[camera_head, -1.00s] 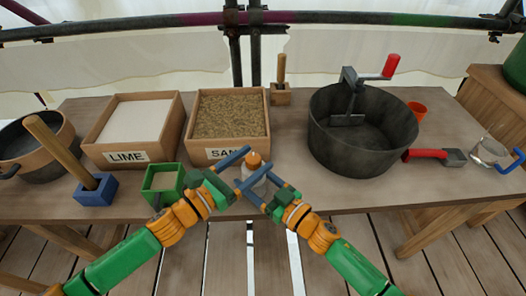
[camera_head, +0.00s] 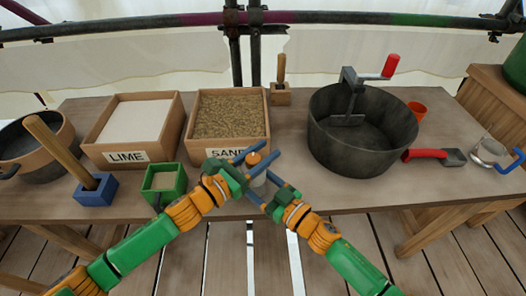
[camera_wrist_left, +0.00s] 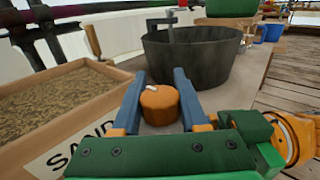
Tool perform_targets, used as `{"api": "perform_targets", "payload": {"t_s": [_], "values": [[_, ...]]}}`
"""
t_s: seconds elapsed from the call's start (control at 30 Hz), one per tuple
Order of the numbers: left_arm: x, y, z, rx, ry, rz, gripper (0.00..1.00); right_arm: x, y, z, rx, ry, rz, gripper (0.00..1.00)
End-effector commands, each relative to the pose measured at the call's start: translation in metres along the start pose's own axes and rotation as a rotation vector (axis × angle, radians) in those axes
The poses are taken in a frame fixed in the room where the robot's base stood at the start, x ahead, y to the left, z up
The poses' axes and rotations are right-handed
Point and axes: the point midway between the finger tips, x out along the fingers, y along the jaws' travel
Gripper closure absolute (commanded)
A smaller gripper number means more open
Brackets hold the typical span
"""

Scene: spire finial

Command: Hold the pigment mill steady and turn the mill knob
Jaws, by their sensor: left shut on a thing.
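The pigment mill (camera_head: 257,182) is a small pale cylinder at the front edge of the table, with a round orange-brown mill knob (camera_head: 253,158) on top. My left gripper (camera_head: 252,160) has its blue fingers on both sides of the knob and is shut on it. In the left wrist view the knob (camera_wrist_left: 159,104) sits between the two fingers, with a small pale mark on its top. My right gripper (camera_head: 263,184) has its fingers around the mill's body, below the knob, and appears shut on it. The arms partly hide the mill.
Behind stand the sand box (camera_head: 229,152) and lime box (camera_head: 127,157). A green box (camera_head: 163,196) and a blue block with a wooden handle (camera_head: 94,192) are left of the mill. A dark pot with a crank (camera_head: 358,160) is to the right. A red-handled trowel (camera_head: 428,155) lies beyond it.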

Motion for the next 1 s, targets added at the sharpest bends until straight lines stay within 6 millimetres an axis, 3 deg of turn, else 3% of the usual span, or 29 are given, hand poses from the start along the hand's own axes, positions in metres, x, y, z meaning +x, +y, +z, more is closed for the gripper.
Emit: {"api": "perform_targets", "payload": {"t_s": [1.0], "values": [[-0.004,-0.015,0.001,0.004,-0.002,-0.613,1.0,0.0,-0.001,0.001,0.0,-0.001,-0.003,0.92]]}}
